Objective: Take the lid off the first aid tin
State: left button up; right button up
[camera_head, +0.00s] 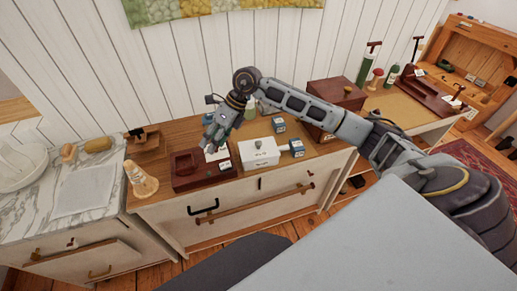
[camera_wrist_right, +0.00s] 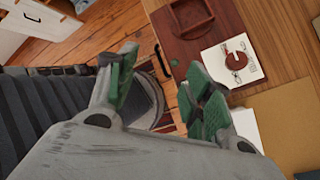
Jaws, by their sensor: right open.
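The first aid tin appears to be the white box (camera_head: 258,153) with dark print and a small knob on its lid. It stands on the wooden top of the drawer cabinet in the head view, and its lid looks shut. My right gripper (camera_head: 214,136) is left of the tin, above the dark red tray, apart from the tin. In the right wrist view my right gripper (camera_wrist_right: 163,85) has its green-padded fingers spread with nothing between them. The tin is not clearly seen there. My left gripper is not in view.
A dark red tray (camera_head: 190,172) sits left of the tin; it also shows in the wrist view (camera_wrist_right: 195,30), beside a white card (camera_wrist_right: 247,68). Small blue-and-white boxes (camera_head: 297,147) stand right of the tin.

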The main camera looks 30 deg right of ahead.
jog(key=d+h, duration=0.4)
jog(key=d, duration=0.6)
jog(key=m+g+h, duration=0.1)
jog(key=h, duration=0.2)
send_over(258, 142)
jog(key=f, duration=0.6)
jog(key=shift+s+d+p, duration=0.1)
jog(key=shift+s+p, duration=0.15)
jog(key=shift+p, duration=0.15)
jog(key=shift+f, duration=0.4)
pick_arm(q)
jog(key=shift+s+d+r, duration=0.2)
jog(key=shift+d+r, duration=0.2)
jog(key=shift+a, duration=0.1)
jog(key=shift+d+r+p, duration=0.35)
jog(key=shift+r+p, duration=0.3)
pick_arm(e)
jog(key=shift+w+f, duration=0.1)
jog(key=shift+f, duration=2.5)
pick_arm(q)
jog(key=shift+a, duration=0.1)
pick_arm(e)
grip_shut()
